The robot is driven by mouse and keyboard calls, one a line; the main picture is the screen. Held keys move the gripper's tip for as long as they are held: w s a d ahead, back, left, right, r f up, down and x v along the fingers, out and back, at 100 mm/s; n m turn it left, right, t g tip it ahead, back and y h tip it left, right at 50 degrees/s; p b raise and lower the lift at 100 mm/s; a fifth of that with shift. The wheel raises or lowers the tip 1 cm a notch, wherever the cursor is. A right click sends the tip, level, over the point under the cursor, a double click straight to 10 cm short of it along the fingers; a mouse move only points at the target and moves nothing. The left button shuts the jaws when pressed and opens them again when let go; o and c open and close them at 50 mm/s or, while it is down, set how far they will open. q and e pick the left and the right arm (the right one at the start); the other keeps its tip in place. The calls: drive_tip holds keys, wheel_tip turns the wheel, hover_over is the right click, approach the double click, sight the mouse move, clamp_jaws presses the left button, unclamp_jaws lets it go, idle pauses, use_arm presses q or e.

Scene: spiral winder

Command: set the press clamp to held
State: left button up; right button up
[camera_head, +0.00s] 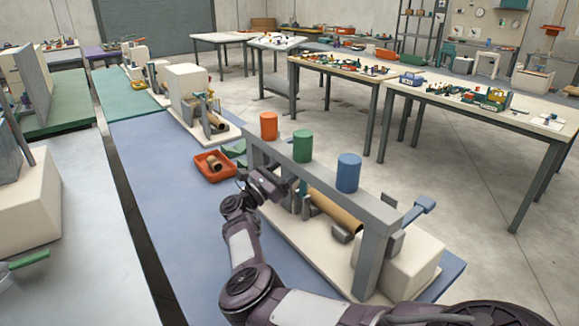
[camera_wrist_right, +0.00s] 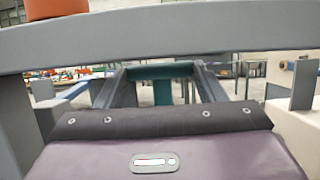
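The winder station has a pale base (camera_head: 300,245) under a grey overhead beam (camera_head: 325,180). A brown tube (camera_head: 335,211) lies below the beam, and a blue crank handle (camera_head: 425,205) sits at the right end. My right gripper (camera_head: 286,184) is at the left part of the station, close to the beam, its fingers partly hidden. In the right wrist view its two fingers (camera_wrist_right: 160,80) stand apart. A teal bar with a teal upright (camera_wrist_right: 162,92) shows between their tips; contact cannot be told. I cannot clearly make out the press clamp. My left gripper is out of view.
Orange (camera_head: 269,126), green (camera_head: 302,146) and blue (camera_head: 349,172) cylinders stand on the beam. A red-orange tray (camera_head: 214,167) holding a short tube is left of my gripper. The blue mat (camera_head: 175,220) is clear nearer me. The beam crosses the upper right wrist view (camera_wrist_right: 160,40).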

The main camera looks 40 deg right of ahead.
drive_tip(key=c, duration=0.8)
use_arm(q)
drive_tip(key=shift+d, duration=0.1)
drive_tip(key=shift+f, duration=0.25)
use_arm(e)
drive_tip(key=shift+d+r, duration=0.2)
